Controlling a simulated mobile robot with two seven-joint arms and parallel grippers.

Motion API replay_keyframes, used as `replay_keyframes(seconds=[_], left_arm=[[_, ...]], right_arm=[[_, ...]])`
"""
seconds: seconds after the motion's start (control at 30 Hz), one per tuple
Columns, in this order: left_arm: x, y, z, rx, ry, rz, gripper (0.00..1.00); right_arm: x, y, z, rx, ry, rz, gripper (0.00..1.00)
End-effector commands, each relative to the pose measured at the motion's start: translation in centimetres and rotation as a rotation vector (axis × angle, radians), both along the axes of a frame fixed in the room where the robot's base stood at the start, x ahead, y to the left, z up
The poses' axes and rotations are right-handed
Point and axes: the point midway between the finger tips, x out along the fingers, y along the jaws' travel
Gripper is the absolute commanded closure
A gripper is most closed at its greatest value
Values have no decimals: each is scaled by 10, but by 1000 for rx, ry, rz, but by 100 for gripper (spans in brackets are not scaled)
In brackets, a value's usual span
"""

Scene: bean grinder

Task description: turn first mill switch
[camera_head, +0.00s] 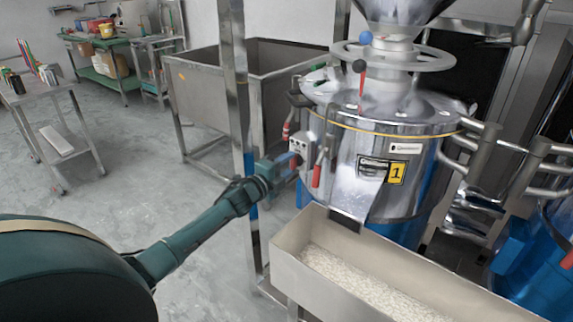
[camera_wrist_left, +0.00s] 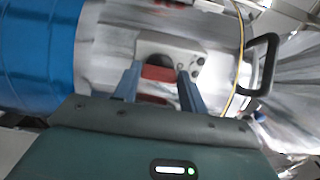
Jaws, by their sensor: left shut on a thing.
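The first mill (camera_head: 385,150) is a shiny steel drum with a yellow "1" label and a blue lower body. A small grey switch box (camera_head: 300,145) sits on its left side, with red-handled parts beside it. My left gripper (camera_head: 290,160) reaches in from the left and is at this box. In the left wrist view my two blue-grey fingers (camera_wrist_left: 158,88) stand on either side of a red switch part (camera_wrist_left: 158,73) on a pale plate. The gripper is shut on this switch; the exact contact is blurred. My right gripper is not in view.
A metal trough (camera_head: 290,255) with pale grains stands under the mill's spout. A steel post (camera_head: 238,90) rises close behind my left forearm. A steel tub (camera_head: 195,95) stands behind. Another blue machine (camera_head: 530,265) is at the right. Floor at left is open.

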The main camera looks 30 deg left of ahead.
Motion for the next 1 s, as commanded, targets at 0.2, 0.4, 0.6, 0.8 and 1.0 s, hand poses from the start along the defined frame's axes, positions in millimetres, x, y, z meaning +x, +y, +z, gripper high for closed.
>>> replay_keyframes(seconds=[0.2, 0.4, 0.6, 0.8, 1.0], left_arm=[[0, 1, 1, -34, 1, 3, 81], [0, 1, 1, -39, 1, 3, 81], [0, 1, 1, -39, 1, 3, 57], [0, 1, 1, -37, 2, 2, 41], [0, 0, 0, -35, 3, 1, 36]], right_arm=[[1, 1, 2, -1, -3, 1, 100], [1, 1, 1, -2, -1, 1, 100], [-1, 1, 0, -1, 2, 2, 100], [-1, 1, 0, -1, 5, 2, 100], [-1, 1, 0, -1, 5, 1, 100]])
